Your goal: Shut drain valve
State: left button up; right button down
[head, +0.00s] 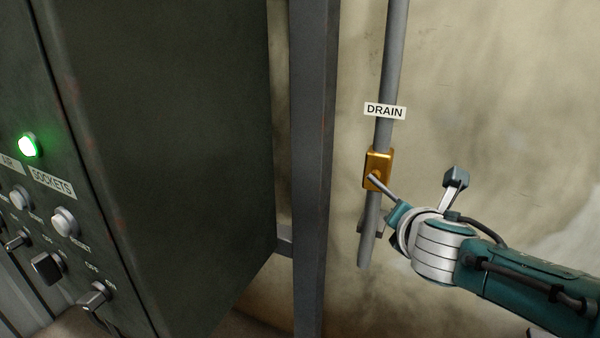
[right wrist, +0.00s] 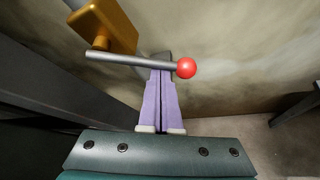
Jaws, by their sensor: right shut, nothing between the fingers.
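The drain valve is a brass block (head: 377,168) on a vertical grey pipe, below a white DRAIN label (head: 385,110). Its grey lever (head: 381,186) slants down and to the right in the head view, its end hidden by my right gripper. In the right wrist view, the brass block (right wrist: 112,24) is at top left and the lever (right wrist: 130,60) runs to the right to a red ball knob (right wrist: 186,68). My right gripper (right wrist: 162,80) is shut, with its purple fingers together. The lever crosses in front of them near the tips; I cannot tell if they touch. My left gripper is not in view.
A dark control cabinet (head: 170,130) with a lit green lamp (head: 27,145), knobs and switches fills the left. A grey upright post (head: 313,150) stands between the cabinet and the pipe (head: 393,50). The stained wall (head: 500,90) is close behind. The space right of the pipe is free above my arm.

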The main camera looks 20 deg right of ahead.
pick_arm(q)
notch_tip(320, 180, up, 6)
jog(key=p, duration=0.5)
pick_arm(e)
jog(key=r+n, duration=0.1)
jog(key=r+n+g+h, duration=0.1)
jog(key=s+d+r+g, duration=0.1)
jog(key=shift+r+n+h, duration=0.3)
jog(key=shift+n+h, duration=0.1)
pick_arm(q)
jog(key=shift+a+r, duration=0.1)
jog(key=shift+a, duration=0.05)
pick_arm(e)
jog(key=shift+w+a, duration=0.1)
